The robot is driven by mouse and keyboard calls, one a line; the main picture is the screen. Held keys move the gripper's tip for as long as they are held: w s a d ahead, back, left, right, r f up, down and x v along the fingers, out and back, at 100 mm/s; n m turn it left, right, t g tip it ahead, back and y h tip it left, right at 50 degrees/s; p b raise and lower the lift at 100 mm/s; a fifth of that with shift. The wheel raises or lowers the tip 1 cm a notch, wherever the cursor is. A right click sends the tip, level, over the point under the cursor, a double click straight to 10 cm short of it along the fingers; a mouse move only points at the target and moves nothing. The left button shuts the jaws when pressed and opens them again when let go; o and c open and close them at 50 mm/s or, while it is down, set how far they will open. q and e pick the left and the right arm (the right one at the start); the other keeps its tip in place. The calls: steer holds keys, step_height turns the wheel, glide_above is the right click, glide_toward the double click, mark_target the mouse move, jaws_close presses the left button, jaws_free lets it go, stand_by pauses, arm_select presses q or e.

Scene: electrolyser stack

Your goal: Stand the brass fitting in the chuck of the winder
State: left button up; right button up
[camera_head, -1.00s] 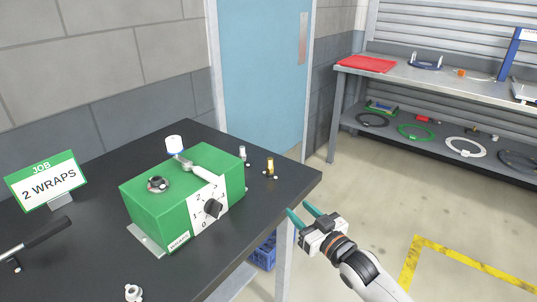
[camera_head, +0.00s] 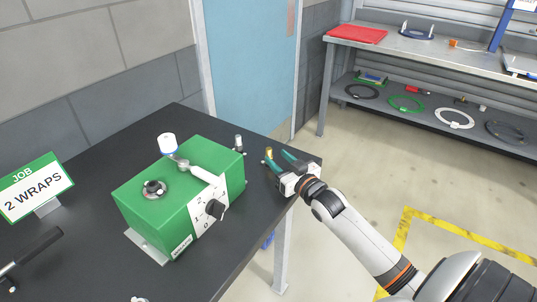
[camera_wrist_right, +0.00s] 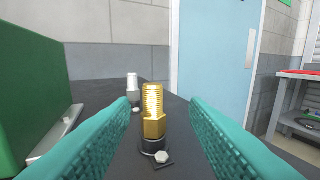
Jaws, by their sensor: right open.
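The brass fitting (camera_head: 268,153) stands upright near the right edge of the black table. In the right wrist view the fitting (camera_wrist_right: 154,112) shows a threaded top, a hex collar and a dark base. My right gripper (camera_head: 276,158) is open, with its teal fingertips at the fitting. In the wrist view the fingers (camera_wrist_right: 160,115) lie to either side of the fitting, with gaps on both sides. The green winder (camera_head: 185,190) stands to the left, with a round chuck (camera_head: 154,188) on its top.
A silver fitting (camera_head: 238,143) stands behind the brass one; it also shows in the wrist view (camera_wrist_right: 133,88). The winder has a crank arm with a white knob (camera_head: 168,143) and a dial (camera_head: 215,209). A "2 WRAPS" sign (camera_head: 36,192) stands at left.

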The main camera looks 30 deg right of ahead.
mark_target(271, 155)
steer(key=shift+w, duration=0.7)
steer(key=w, duration=0.3)
steer(key=w+p, duration=0.1)
steer(key=shift+w+a+r, duration=0.1)
steer(key=shift+w+a, duration=0.05)
steer(key=shift+a, duration=0.2)
steer(key=shift+w, duration=0.4)
steer(key=shift+s, duration=0.1)
jaws_close()
